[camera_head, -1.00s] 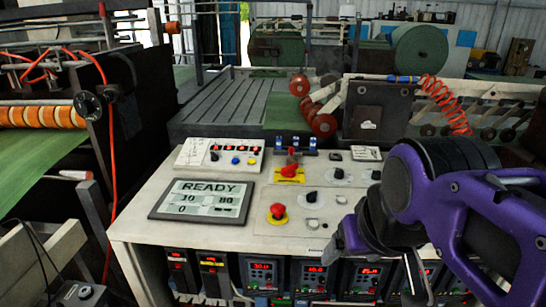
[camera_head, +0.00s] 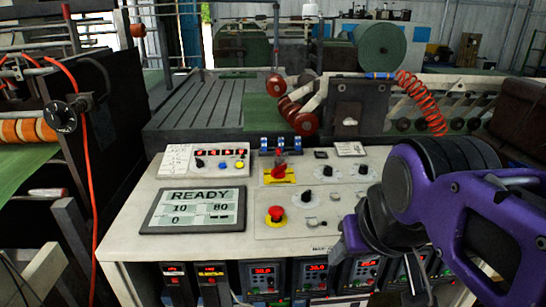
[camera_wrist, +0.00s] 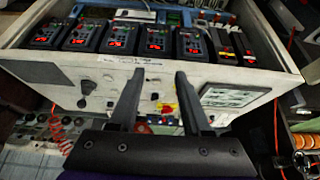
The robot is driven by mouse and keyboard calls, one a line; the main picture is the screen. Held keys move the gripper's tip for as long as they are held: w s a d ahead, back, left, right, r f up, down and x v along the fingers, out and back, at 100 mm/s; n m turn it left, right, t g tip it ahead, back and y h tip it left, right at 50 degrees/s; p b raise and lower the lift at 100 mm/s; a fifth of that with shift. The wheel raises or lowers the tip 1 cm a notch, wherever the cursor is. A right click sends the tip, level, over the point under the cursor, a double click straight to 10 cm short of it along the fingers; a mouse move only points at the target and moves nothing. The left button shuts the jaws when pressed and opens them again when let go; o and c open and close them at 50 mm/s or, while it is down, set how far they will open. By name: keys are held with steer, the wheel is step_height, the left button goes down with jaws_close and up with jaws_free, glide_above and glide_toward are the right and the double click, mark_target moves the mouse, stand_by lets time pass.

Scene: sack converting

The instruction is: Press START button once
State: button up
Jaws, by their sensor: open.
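The control panel (camera_head: 250,239) has a display (camera_head: 193,209) reading READY. A red mushroom button (camera_head: 276,214) on a yellow ring sits right of the display. A red rotary switch (camera_head: 279,172) on a yellow plate is behind it. Black knobs (camera_head: 304,197) and small pale round buttons are to the right. No START label is readable. My gripper (camera_wrist: 160,73) is open and empty; in the head view it hangs near the panel's front right, apart from the mushroom button. My wrist and gripper hide the panel's right part.
Several drive units (camera_head: 264,278) with red digits line the cabinet front below the panel. Behind it are red rollers (camera_head: 305,124) and a coiled orange hose (camera_head: 420,101). A dark machine with an orange cable stands at the left. Space above the panel's middle is clear.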

jaws_close()
stand_by(1.4)
